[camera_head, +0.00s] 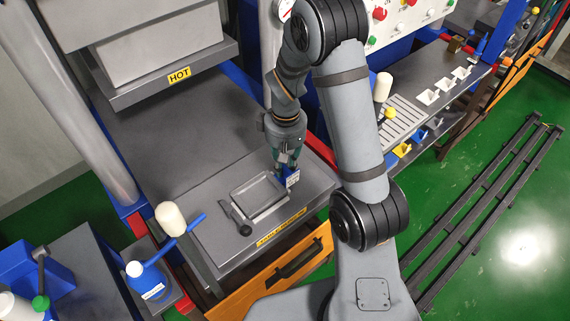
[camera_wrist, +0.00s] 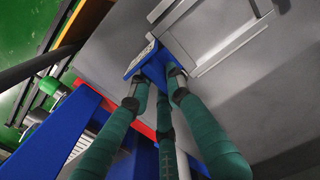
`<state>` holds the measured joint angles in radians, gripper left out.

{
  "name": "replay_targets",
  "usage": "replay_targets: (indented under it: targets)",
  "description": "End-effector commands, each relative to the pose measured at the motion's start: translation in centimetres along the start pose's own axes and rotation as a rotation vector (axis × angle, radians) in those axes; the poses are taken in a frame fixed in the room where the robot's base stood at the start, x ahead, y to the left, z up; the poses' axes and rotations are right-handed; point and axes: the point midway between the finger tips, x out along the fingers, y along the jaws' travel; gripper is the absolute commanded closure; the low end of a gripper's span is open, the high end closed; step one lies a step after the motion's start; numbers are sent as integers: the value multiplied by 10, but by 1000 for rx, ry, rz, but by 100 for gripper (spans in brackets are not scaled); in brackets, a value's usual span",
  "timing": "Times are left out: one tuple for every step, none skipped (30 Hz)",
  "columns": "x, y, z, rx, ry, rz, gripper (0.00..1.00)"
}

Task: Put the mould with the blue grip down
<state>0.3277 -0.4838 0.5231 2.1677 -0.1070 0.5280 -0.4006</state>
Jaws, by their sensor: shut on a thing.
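The mould (camera_head: 250,208) is a grey, shallow rectangular frame over the grey work surface below the press. Its blue grip (camera_head: 289,179) is at its right side and has a small white label. The mould's edge (camera_wrist: 208,66) and the blue grip (camera_wrist: 152,62) also show in the wrist view. My gripper (camera_head: 285,165) comes down from above and is shut on the blue grip; its green fingers (camera_wrist: 152,88) hold it in the wrist view. I cannot tell whether the mould touches the surface or hangs just above it.
A dark lever (camera_head: 241,222) lies at the mould's left. The press block labelled HOT (camera_head: 180,75) overhangs behind. An orange drawer (camera_head: 283,272) is below the front edge. Grey surface (camera_head: 205,245) is free at front left.

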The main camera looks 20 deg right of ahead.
Motion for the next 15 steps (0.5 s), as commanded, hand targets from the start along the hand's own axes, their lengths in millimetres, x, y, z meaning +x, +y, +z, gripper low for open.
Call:
replay_targets:
  targets:
    - [0,0,-1,0,2,0,100]
    - [0,0,-1,1,3,0,100]
    - [0,0,-1,1,3,1,100]
    - [0,0,-1,0,3,1,100]
    - [0,0,-1,0,3,1,100]
    - [0,0,-1,0,3,1,100]
    - [0,0,-1,0,3,1,100]
    - [1,0,-1,0,3,1,100]
    - [2,0,-1,0,3,1,100]
    - [3,0,-1,0,3,1,100]
    - [4,0,-1,0,3,1,100]
    - [5,0,-1,0,2,1,82]
    - [4,0,-1,0,2,1,80]
    - [4,0,-1,0,2,1,78]
    - [4,0,-1,0,2,1,76]
